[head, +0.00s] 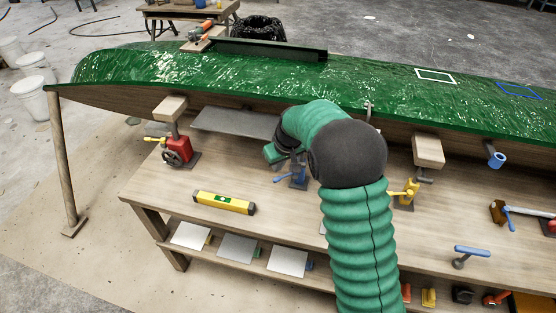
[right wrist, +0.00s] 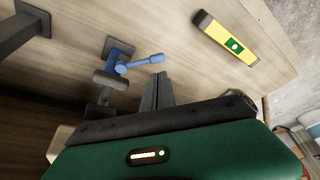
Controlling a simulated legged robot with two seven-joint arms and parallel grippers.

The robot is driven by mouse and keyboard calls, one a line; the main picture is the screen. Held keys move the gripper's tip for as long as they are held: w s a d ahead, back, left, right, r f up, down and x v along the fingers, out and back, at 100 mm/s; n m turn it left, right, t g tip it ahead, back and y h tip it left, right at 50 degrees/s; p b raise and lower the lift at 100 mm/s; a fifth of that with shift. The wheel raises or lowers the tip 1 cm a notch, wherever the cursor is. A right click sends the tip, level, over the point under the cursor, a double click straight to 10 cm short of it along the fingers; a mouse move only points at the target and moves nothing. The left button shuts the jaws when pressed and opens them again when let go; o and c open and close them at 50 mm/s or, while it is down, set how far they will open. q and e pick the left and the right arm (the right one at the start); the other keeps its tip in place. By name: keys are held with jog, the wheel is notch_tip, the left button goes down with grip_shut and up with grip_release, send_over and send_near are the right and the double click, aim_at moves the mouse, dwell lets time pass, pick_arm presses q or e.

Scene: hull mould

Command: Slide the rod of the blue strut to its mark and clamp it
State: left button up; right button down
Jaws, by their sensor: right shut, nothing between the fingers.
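The blue strut (head: 298,181) stands on the wooden bench behind my right arm, its upper part hidden in the head view. In the right wrist view the blue strut (right wrist: 112,62) shows a dark square base, a grey round part and a blue lever (right wrist: 148,62) pointing right. My right gripper (right wrist: 158,77) is shut and empty; its fingertips appear just below the lever, and I cannot tell whether they touch it. In the head view its green body (head: 273,153) is just left of the strut. The rod's mark cannot be made out. My left gripper is not in view.
The green hull (head: 200,68) overhangs the bench (head: 150,190). A red strut (head: 178,148) stands left and a yellow strut (head: 409,190) right. A yellow level (head: 224,202) lies near the front edge. A blue T-shaped handle (head: 472,251) is at the right.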

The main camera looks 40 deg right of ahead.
aim_at(285, 176)
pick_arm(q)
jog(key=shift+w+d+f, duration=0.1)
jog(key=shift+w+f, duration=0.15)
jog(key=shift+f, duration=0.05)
pick_arm(e)
jog(key=x, duration=0.5)
jog(key=shift+w+d+f, duration=0.1)
jog(key=shift+w+f, duration=0.1)
jog(key=shift+f, duration=0.1)
